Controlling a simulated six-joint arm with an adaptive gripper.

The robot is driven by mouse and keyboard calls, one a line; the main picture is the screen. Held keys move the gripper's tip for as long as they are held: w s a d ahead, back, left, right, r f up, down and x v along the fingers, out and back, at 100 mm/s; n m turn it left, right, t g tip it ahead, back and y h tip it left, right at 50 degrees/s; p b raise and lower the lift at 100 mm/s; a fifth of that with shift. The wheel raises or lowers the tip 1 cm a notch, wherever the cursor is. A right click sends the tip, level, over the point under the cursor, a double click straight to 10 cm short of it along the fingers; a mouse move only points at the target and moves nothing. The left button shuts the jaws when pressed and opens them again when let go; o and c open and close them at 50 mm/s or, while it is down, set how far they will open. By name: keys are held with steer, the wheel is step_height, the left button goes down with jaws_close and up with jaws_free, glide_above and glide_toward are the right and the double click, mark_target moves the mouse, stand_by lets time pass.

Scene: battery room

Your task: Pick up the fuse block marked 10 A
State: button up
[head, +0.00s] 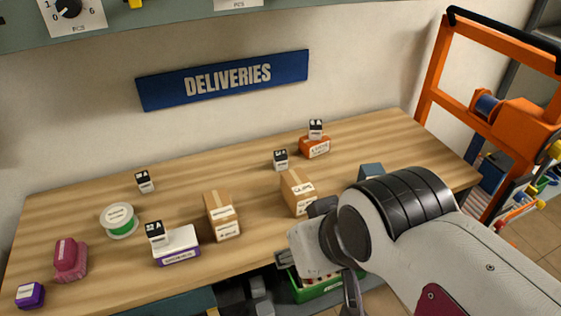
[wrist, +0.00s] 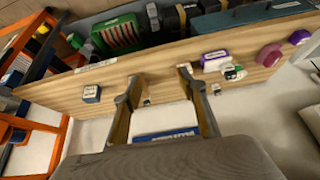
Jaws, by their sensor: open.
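Several small fuse blocks with black-and-white faces show in the head view. One block (head: 280,159) stands behind the right cardboard box, and one block (head: 316,129) sits on an orange box. In the head view my arm hides part of the table's right front.
Two cardboard boxes (head: 221,216) (head: 298,191) stand mid-table. The orange box (head: 315,147) is behind them; the white and purple box (head: 177,247), green spool (head: 119,221), pink item (head: 69,260) and purple box (head: 30,295) are left. An orange frame (head: 437,60) stands right.

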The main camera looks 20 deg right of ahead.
steer(key=w+a+r+m+t+y, duration=0.1)
steer(key=w+a+r+m+t, duration=0.3)
steer(key=w, duration=0.9)
steer(key=w+r+m+t+y, duration=0.15)
steer(key=w+r+m, duration=0.35)
steer(key=w+r, duration=0.5)
steer(key=w+d+m+t+h, duration=0.1)
steer(key=w+d+m+h, duration=0.15)
steer(key=w+m, duration=0.4)
steer(key=w+d+m+t+h, duration=0.1)
steer(key=w+d+m, duration=0.25)
steer(key=w, duration=0.65)
steer(key=w+d+m+t+h, duration=0.1)
steer(key=w+d+m+h, duration=0.1)
steer(key=w+d+m, duration=0.45)
steer(key=w+d+f+m+g+h, duration=0.1)
steer(key=w+d+f+m+h, duration=0.1)
steer(key=w+f+m+h, duration=0.35)
steer(key=m+g+h, duration=0.4)
steer(key=m+g, duration=0.9)
steer(key=m, duration=0.9)
glide_toward(275, 157)
steer(key=x, duration=0.5)
steer(key=shift+w+d+r, duration=0.3)
steer(key=shift+s+a+f+m, duration=0.15)
steer(key=shift+s+f+m, duration=0.15)
